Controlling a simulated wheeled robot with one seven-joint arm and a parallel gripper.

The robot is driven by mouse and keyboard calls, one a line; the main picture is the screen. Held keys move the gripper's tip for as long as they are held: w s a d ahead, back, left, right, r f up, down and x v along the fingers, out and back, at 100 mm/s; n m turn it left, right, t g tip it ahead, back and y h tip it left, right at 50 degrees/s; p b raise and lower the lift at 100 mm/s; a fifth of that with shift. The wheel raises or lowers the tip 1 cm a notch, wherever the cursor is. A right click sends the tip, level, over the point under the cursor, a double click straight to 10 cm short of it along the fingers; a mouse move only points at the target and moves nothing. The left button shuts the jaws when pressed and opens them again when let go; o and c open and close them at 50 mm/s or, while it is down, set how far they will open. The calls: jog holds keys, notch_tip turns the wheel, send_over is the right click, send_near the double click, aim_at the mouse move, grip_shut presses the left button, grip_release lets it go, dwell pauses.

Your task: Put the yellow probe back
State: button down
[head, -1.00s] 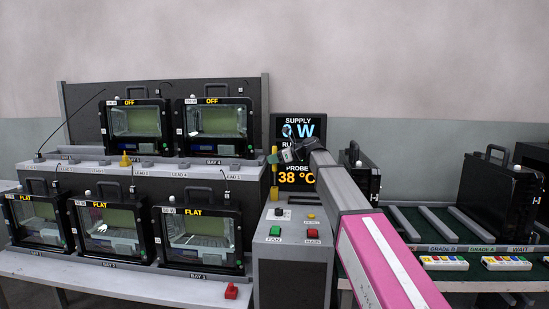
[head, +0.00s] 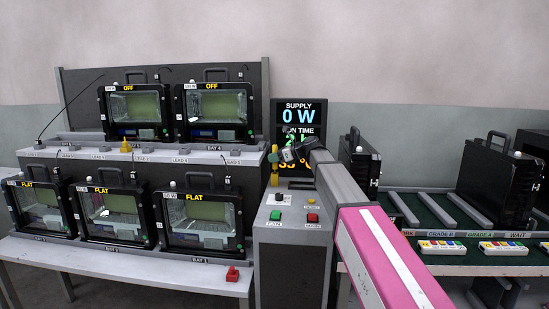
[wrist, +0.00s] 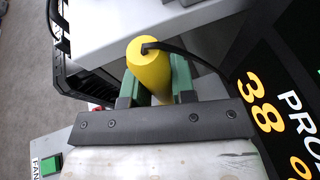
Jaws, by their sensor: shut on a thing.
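The yellow probe (wrist: 148,62) is a yellow cylinder with a black cable leaving its top end. In the wrist view it stands between the green fingers of my gripper (wrist: 155,88), which is shut on it. In the head view my gripper (head: 285,155) is in front of the display, at the rear of the control box. Yellow parts show just left of and below the fingers in the head view; I cannot tell how they join. The probe's lower end and any holder under it are hidden.
The display (head: 303,115) stands close behind my gripper. The grey control box (head: 291,238) with green and red buttons is below. Floodlight housings (head: 205,222) fill the left bench. A yellow cone (head: 126,147) and red block (head: 232,274) are there. A rack (head: 440,210) is right.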

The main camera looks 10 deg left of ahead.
jog(key=shift+f, duration=0.5)
jog(key=c, duration=0.9)
grip_release()
jog(key=shift+o, duration=0.2)
